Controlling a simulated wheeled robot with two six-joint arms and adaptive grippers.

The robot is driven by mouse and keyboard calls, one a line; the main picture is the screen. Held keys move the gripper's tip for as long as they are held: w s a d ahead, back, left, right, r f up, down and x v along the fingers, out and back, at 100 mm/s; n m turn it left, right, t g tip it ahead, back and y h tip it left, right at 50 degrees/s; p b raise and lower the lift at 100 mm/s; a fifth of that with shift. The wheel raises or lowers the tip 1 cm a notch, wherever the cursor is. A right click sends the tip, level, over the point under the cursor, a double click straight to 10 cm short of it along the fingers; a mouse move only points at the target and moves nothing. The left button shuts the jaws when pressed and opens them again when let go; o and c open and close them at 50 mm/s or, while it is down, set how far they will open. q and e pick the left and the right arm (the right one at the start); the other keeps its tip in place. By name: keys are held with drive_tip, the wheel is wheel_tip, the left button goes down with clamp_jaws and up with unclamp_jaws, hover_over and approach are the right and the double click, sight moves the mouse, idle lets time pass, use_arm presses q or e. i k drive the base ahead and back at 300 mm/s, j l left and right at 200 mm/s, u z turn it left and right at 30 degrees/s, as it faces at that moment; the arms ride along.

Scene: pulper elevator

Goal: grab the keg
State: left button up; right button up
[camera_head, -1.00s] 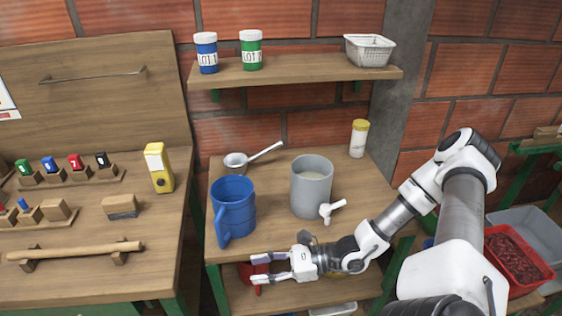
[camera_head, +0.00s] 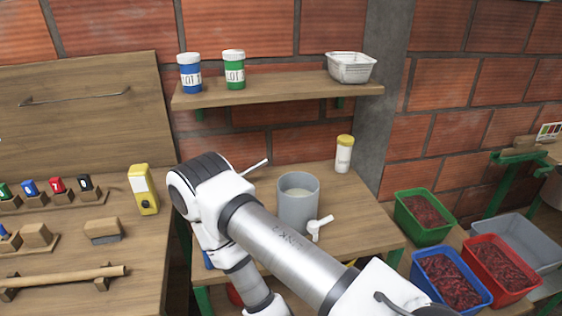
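The keg (camera_head: 298,208) is a grey cylinder with pale contents at its open top and a white tap (camera_head: 319,227) low on its front right. It stands upright on the wooden table, and nothing holds it. My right arm crosses in front of the table from the lower right. My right gripper is out of view, and so is my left gripper.
Behind my arm, only a sliver of the blue jug (camera_head: 207,260) and the ladle's handle (camera_head: 255,167) show. A yellow-capped jar (camera_head: 344,155) stands behind the keg. A shelf (camera_head: 285,92) hangs above. Green (camera_head: 425,235), blue (camera_head: 477,290) and red (camera_head: 522,285) crates are at the right.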

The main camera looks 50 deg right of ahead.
sight(297, 192)
drive_tip(key=z, duration=1.7)
